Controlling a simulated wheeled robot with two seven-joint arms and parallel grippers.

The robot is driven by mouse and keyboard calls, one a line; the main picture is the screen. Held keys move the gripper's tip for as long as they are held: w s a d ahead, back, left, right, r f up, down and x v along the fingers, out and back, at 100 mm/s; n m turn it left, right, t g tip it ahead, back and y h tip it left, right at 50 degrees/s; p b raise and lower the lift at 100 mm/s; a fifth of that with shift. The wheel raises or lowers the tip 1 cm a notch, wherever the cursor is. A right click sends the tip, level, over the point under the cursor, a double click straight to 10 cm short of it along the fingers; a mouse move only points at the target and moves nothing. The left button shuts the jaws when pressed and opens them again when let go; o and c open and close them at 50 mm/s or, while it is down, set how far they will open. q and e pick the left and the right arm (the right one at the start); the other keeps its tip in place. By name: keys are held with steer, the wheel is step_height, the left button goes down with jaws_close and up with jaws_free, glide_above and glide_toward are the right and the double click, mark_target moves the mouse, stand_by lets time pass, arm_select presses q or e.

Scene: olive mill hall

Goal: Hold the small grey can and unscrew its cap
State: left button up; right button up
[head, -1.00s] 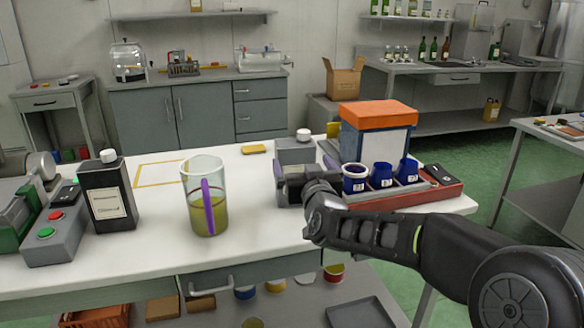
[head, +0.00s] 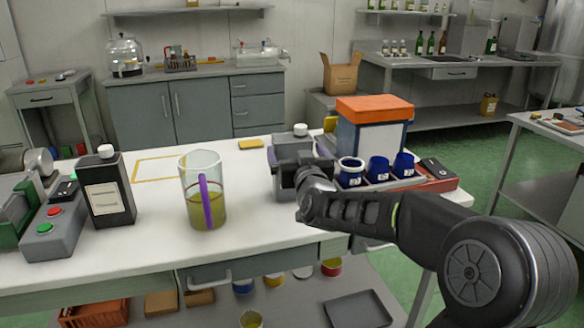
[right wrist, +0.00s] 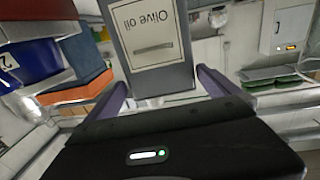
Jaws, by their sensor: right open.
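The small grey can (head: 294,143) stands upright on the white table, with its white cap (head: 300,129) on top. My right gripper (head: 298,160) is open in front of it and hides its lower part in the head view. In the right wrist view the can (right wrist: 158,75), with a pale "Olive oil" label, shows between the two purple fingers of my right gripper (right wrist: 158,88). Clear gaps show on both sides of the can there. My left gripper is not in view.
Right of the can are a red tray (head: 435,185) with several blue cups and an orange-topped box (head: 375,107). Left are a jug (head: 203,190) with yellow-green liquid, a black bottle (head: 107,190) and a button box (head: 55,230). The table between jug and can is clear.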

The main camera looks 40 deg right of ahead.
steer(key=x, duration=0.4)
steer(key=shift+w, duration=0.15)
stand_by(0.4)
steer(key=c, duration=1.8)
steer(key=shift+r+p, duration=1.65)
steer(key=shift+r, duration=3.5)
steer(key=shift+c, duration=0.2)
